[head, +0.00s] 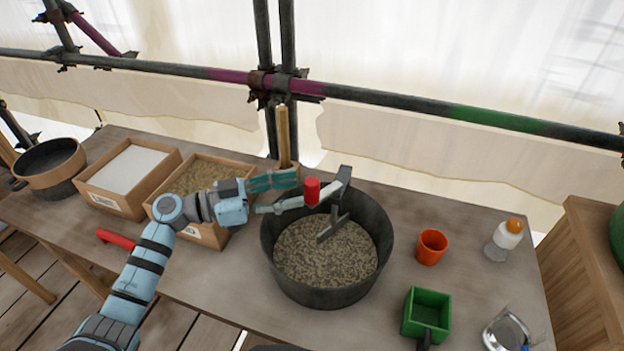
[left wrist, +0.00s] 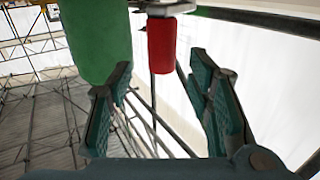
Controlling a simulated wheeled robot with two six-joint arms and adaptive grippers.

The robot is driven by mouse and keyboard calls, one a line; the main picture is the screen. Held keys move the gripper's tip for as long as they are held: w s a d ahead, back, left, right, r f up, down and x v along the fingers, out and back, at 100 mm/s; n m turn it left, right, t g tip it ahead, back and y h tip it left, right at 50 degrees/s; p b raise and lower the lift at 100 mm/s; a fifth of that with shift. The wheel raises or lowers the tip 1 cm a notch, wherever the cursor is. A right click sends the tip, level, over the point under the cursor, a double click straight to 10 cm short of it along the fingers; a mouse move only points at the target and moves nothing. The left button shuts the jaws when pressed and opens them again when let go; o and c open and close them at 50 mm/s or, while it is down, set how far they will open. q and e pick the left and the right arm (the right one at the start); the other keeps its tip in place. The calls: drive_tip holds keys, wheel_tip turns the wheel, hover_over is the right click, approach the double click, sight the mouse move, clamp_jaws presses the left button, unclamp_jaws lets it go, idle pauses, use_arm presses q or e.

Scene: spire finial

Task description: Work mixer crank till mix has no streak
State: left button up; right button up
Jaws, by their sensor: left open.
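The mixer is a dark round tub (head: 381,262) with a grey crank arm (head: 338,184) and a paddle (head: 333,226) reaching into the mix. The mix (head: 312,255) is speckled grey and tan; I cannot make out a clear streak. The red crank grip (head: 312,191) hangs at the crank's end, above the tub's back left rim. My left gripper (head: 290,192) is open, its fingers pointing right at the red grip. In the left wrist view, the red grip (left wrist: 162,45) shows between the open fingers (left wrist: 161,72), near or just beyond their tips. My right gripper is out of view.
Left of the tub stand a tan-filled box (head: 200,178), a white-filled box (head: 128,166) and a dark pot (head: 65,180). To the right are an orange cup (head: 432,246), a green box (head: 428,310) and an orange-capped bottle (head: 504,240). Scaffold tubes (head: 400,107) run behind.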

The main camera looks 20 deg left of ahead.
sight(312, 186)
use_arm(q)
drive_tip(key=x, duration=0.5)
drive_tip(key=shift+w+d+p, duration=0.1)
drive_tip(key=shift+w+p, duration=0.1)
drive_tip(key=shift+p, duration=0.15)
drive_tip(key=shift+f, duration=0.1)
clamp_jaws()
